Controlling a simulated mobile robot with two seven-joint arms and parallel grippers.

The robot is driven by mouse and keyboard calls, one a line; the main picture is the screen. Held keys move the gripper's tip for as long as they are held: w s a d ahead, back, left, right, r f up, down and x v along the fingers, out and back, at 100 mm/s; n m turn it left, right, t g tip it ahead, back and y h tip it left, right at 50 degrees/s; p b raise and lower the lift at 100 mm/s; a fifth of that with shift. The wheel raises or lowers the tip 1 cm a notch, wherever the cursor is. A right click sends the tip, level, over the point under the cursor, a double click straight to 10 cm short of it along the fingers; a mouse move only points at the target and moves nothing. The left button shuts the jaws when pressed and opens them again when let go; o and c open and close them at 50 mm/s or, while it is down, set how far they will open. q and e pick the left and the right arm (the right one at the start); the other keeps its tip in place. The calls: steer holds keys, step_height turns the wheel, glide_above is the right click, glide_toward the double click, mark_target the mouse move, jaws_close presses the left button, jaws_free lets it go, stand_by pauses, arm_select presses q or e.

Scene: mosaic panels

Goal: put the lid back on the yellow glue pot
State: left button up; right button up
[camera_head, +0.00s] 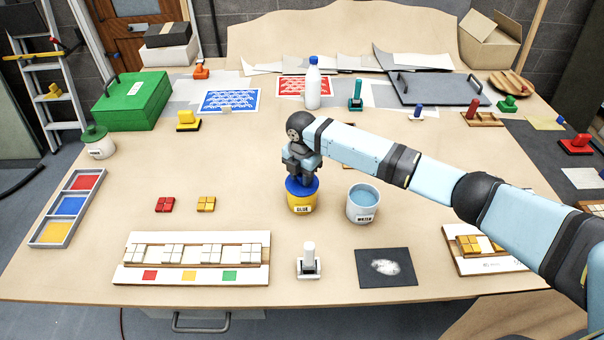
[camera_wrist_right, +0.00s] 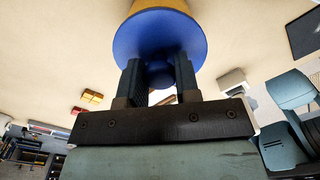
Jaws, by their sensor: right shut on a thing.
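The yellow glue pot (camera_head: 301,205) stands upright on the table, left of the middle water pot, with a label on its front. A blue lid (camera_head: 301,187) is at its mouth. I cannot tell if the lid is fully seated. My right gripper (camera_head: 302,175) points down from above and is shut on the lid's knob. In the right wrist view the blue lid (camera_wrist_right: 158,38) shows with its round knob between the two fingers (camera_wrist_right: 158,74); a little of the yellow pot (camera_wrist_right: 160,5) shows beyond it. My left gripper is not in view.
The water pot (camera_head: 363,204) stands close on the right. A white stamp-like tool (camera_head: 309,262), a dark mat (camera_head: 386,268) and a tile panel (camera_head: 192,280) lie in front. Red tiles (camera_head: 165,204) and yellow tiles (camera_head: 206,204) lie left, with clear table between.

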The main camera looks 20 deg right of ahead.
steer(key=shift+p, duration=0.35)
stand_by(0.3)
stand_by(0.4)
steer(key=o, duration=1.4)
steer(key=shift+o, duration=0.2)
steer(key=shift+r+p, duration=1.25)
steer(key=shift+r, duration=0.05)
steer(key=shift+r+p, duration=0.55)
steer(key=shift+r, duration=1.65)
